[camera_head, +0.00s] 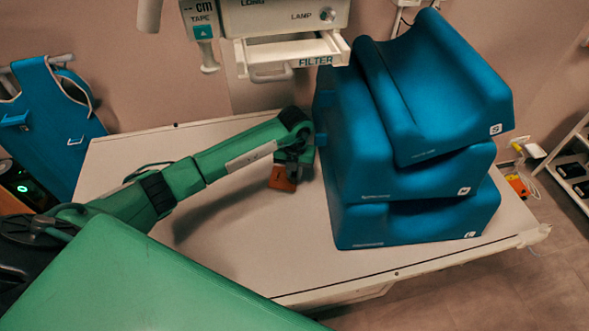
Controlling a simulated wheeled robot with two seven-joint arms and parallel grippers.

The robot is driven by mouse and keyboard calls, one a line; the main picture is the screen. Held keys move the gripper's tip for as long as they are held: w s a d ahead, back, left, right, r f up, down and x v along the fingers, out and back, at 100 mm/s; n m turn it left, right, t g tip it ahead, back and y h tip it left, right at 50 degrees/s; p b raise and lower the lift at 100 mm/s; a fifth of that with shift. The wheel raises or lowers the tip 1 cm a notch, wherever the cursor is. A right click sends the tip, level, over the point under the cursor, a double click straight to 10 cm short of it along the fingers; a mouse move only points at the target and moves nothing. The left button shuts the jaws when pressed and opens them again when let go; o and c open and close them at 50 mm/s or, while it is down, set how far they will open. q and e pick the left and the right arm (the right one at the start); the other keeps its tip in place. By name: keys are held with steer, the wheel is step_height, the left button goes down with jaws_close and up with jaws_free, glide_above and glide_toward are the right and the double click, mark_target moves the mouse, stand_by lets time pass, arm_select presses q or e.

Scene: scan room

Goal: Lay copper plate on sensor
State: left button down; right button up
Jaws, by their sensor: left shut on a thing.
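A small orange-brown copper plate (282,180) is in the jaws of my left gripper (291,165), over the middle of the white table (225,215). The gripper points down and is shut on the plate. The plate is partly covered by the fingers. I cannot tell whether it touches the table top. I cannot make out a sensor in this view. My right gripper is not in view.
A stack of blue cushions (415,175) stands close to the right of my left gripper. Above the table hangs a white lamp unit (285,18) with an open filter drawer (295,52). A blue apron (48,125) hangs at left. The table's front middle is bare.

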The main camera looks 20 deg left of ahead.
arm_select(q)
steer(key=shift+f, duration=0.1)
steer(key=c, duration=1.8)
jaws_free()
steer(key=shift+f, duration=0.1)
steer(key=o, duration=0.4)
steer(key=shift+o, duration=0.2)
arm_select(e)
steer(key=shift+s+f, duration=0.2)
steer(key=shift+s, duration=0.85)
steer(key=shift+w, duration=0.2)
